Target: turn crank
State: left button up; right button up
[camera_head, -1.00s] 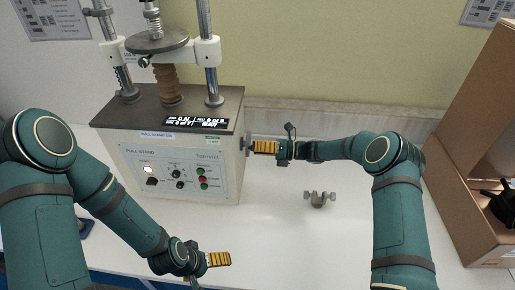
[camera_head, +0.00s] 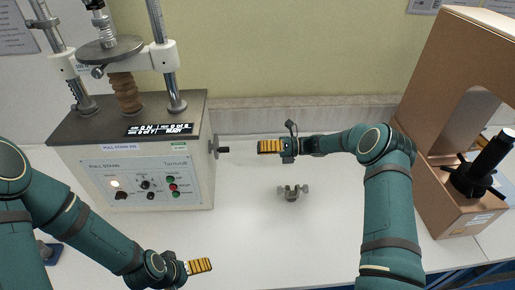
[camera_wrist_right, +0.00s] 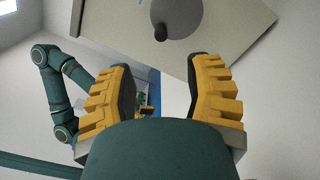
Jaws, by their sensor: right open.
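The crank (camera_head: 220,149) is on the right side of the grey pull stand (camera_head: 150,180); it is a small disc with a short dark handle. In the right wrist view the crank disc (camera_wrist_right: 178,14) is at the top, with its dark knob (camera_wrist_right: 160,32) near the top middle. My right gripper (camera_head: 262,147) is to the right of the crank, with a gap between them. In the wrist view its yellow-padded fingers (camera_wrist_right: 160,64) are spread, with the knob beyond their tips. My left gripper (camera_head: 207,265) is low in front of the stand; its opening is unclear.
A small metal clamp-like part (camera_head: 292,193) lies on the white table (camera_head: 260,235) below my right forearm. A cardboard box (camera_head: 425,160) with a black handled object (camera_head: 485,168) stands at right. The table's middle is mostly clear.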

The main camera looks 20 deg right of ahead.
aim_at(224, 149)
jog(key=w+a+n, duration=0.1)
jog(key=a+n, duration=0.3)
jog(key=n, duration=0.2)
jog(key=a+n, duration=0.4)
jog(key=n, duration=0.2)
jog(key=w+a+n, duration=0.1)
jog(key=a+n, duration=0.3)
jog(key=n, duration=0.2)
jog(key=shift+w+a+n, duration=0.25)
jog(key=shift+w+n, duration=0.05)
grip_shut()
